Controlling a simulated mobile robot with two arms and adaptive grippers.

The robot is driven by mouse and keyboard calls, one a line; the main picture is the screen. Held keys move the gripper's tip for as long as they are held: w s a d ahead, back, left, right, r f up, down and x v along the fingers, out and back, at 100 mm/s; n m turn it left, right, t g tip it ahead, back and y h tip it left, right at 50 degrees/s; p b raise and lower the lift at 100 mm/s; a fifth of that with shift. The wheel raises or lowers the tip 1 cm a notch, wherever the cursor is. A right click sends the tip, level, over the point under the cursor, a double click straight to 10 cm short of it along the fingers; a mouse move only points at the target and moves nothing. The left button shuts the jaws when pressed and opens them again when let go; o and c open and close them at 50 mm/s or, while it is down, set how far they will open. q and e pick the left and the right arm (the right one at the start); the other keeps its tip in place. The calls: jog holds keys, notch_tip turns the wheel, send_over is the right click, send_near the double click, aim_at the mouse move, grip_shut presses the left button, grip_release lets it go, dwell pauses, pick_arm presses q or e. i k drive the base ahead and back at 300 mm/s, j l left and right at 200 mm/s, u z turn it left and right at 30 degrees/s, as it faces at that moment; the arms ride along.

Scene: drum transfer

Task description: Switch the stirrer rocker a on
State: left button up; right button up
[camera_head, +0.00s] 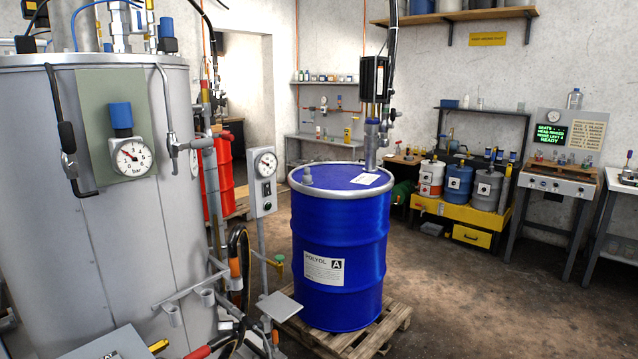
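A blue drum (338,235) labelled POLYOL with a large A stands upright on a wooden pallet (392,333). A grey control box (257,203) on a post stands just left of it. The box has a round gauge (265,164) on top and small dark controls (267,188) below. I cannot tell whether one of them is stirrer rocker a, or its position; no rocker lettering is readable. A pump head (374,80) with a vertical pipe rises above the drum's lid. Neither of my grippers shows in the head view.
A large grey tank (185,245) with a pressure gauge (134,157) fills the left. Hoses and valves crowd the gap before the control box. A yellow bunded stand (425,203) with small drums and a bench with a green-text screen (551,135) stand behind right. The right foreground floor is clear.

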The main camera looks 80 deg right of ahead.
aim_at(267, 190)
jog(key=z, duration=2.3)
